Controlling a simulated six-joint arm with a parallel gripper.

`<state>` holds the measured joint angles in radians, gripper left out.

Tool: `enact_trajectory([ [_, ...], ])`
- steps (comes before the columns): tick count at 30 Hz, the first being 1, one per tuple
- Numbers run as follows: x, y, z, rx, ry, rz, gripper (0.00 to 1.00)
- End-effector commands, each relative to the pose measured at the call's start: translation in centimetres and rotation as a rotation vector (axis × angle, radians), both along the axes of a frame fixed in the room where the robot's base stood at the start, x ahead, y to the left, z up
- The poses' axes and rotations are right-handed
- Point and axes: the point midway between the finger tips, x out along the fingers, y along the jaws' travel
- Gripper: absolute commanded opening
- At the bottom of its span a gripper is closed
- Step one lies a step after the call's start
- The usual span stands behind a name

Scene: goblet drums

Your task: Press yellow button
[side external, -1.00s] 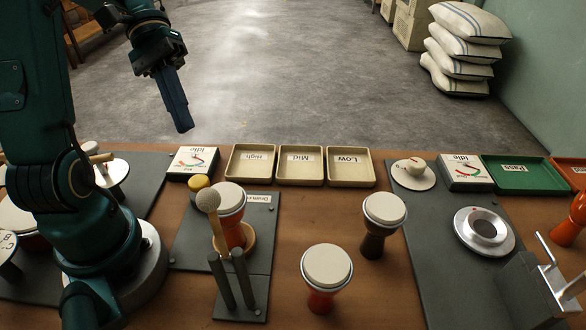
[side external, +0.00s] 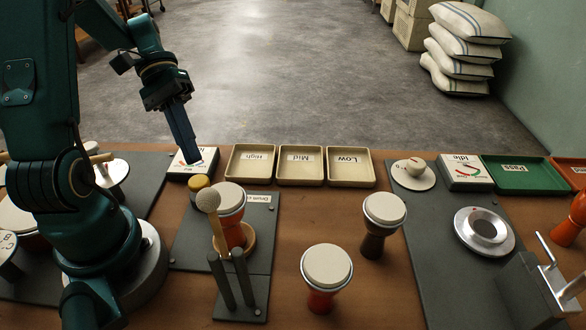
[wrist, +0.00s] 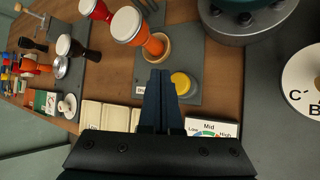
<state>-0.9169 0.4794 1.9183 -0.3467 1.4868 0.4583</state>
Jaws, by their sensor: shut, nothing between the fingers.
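The yellow button (side external: 197,183) sits on a dark grey plate (side external: 257,270), behind the mallet's round head and left of a drum. It also shows in the wrist view (wrist: 181,83), just right of my fingertips. My gripper (side external: 194,163) is shut and empty, pointing down, above and a little behind the button. Its fingers also show in the wrist view (wrist: 158,76). A gap between fingertips and button seems to remain, but its height is hard to judge.
Two more drums (side external: 327,266) (side external: 385,209) stand on the open table.

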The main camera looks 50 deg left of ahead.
Motion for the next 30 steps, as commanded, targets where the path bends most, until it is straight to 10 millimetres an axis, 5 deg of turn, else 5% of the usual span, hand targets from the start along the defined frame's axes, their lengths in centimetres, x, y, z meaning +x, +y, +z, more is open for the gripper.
enact_trajectory([
  [9,0.0,0.0,-2.4,-0.001,0.001,-0.001,0.0],
  [30,0.0,0.0,-2.5,0.001,-0.001,0.001,0.0],
])
